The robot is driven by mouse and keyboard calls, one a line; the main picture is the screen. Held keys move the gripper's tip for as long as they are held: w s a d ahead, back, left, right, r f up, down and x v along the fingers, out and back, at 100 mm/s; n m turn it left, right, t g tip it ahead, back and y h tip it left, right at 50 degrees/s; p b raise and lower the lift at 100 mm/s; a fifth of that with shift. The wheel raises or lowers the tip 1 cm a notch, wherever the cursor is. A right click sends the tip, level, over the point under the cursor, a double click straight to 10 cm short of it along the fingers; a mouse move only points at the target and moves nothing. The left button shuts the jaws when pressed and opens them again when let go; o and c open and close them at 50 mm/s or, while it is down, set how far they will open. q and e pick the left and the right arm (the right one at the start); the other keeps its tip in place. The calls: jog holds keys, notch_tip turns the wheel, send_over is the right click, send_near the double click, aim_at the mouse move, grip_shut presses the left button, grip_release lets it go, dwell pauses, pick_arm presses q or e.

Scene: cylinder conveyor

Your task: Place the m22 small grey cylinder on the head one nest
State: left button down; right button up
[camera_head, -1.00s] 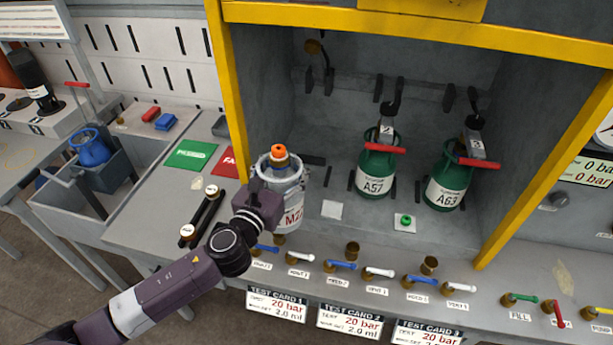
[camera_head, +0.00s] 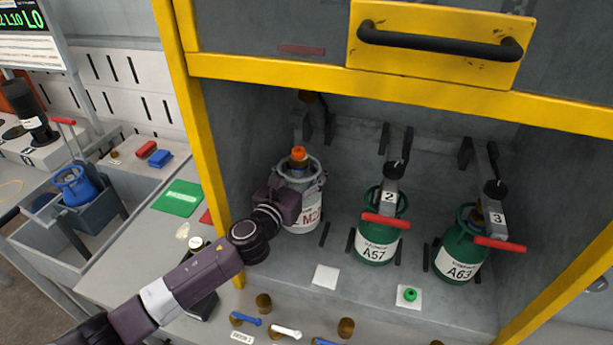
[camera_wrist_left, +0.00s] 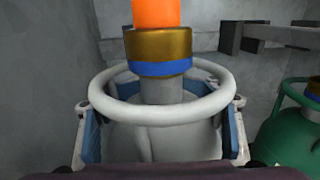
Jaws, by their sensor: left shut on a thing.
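The head one nest is at this left end, beneath a dark fitting (camera_head: 308,97) on the back wall; I cannot tell whether the cylinder's base touches the floor. My right gripper is not in view.
Green cylinder A57 (camera_head: 377,240) stands right of the grey one under head 2, and green cylinder A63 (camera_head: 458,262) under head 3. A yellow frame post (camera_head: 205,150) borders the bay's left side. Valves (camera_head: 264,303) line the front ledge.

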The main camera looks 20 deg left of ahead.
pick_arm(q)
jog(key=shift+f, duration=0.85)
jog(key=shift+f+b, duration=1)
jog(key=shift+f, duration=1)
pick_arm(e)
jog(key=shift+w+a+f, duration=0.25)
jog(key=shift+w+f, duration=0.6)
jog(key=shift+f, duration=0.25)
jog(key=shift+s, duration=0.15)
pick_arm(q)
jog(key=c, duration=1.2)
grip_release()
jog(key=shift+f, duration=0.2)
jog(key=o, duration=0.6)
jog(key=shift+s, duration=0.1)
jog(key=shift+c, duration=0.2)
jog(key=shift+o, duration=0.7)
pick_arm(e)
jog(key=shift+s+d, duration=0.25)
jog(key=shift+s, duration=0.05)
